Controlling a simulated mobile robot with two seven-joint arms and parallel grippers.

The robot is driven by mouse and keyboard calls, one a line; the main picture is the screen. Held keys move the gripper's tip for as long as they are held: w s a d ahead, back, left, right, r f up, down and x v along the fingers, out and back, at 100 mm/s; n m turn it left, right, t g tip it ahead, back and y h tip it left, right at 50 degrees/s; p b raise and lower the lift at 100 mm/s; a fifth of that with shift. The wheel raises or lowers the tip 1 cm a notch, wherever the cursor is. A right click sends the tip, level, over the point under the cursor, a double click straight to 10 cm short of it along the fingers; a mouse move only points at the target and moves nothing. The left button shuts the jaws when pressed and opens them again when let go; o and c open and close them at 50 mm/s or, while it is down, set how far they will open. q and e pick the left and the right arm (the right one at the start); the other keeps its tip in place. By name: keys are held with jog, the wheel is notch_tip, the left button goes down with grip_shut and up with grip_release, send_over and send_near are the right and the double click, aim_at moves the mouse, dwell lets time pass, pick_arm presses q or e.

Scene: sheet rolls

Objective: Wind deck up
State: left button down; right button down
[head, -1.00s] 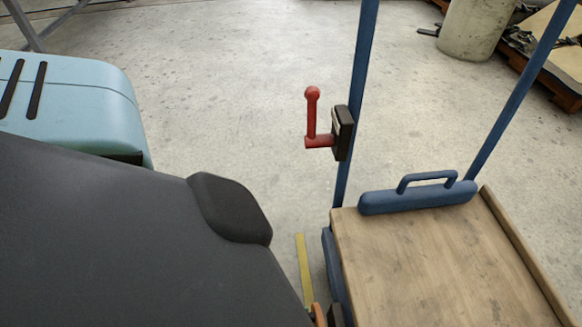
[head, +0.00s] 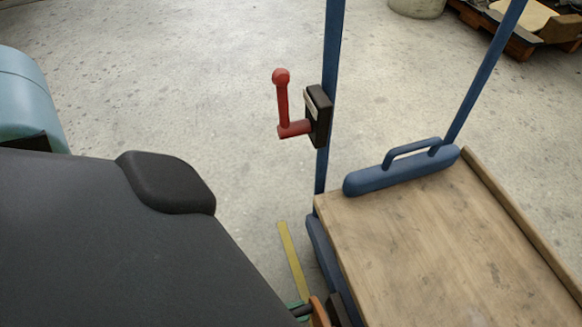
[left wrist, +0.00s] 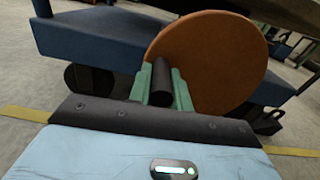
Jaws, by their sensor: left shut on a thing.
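The deck (head: 440,235) is a flat wooden board on a blue cart, at lower right in the head view. At its near left side an orange disc (head: 319,312) shows at the bottom edge; the left wrist view shows it larger, as a round orange wheel (left wrist: 215,65) on the cart's blue side. My left gripper (left wrist: 162,88) has green fingers, shut on a dark round handle (left wrist: 163,80) in front of the wheel. In the head view only a little of the left gripper (head: 298,306) shows. My right gripper is not in view.
A red crank (head: 284,105) sits on a black box (head: 319,115) on the cart's left blue post (head: 333,50). A blue bar with a handle (head: 400,172) lies along the deck's far edge. A yellow strip (head: 292,258) marks the floor. Open concrete floor (head: 210,80) lies beyond.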

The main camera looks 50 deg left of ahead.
pick_arm(q)
jog(key=shift+w+a+f+n, duration=0.1)
jog(key=shift+a+f+n, duration=0.05)
jog(key=shift+f+n, duration=0.25)
jog(key=shift+w+a+f+n, duration=0.1)
jog(key=shift+f+n, duration=0.15)
jog(key=shift+n, duration=0.25)
jog(key=c, duration=1.3)
grip_release()
jog(key=shift+d, duration=0.1)
jog(key=shift+s, duration=0.1)
jog(key=shift+s, duration=0.25)
jog(key=p+v, duration=0.1)
jog(key=v, duration=0.6)
jog(key=shift+s+p, duration=0.15)
jog(key=shift+p, duration=0.2)
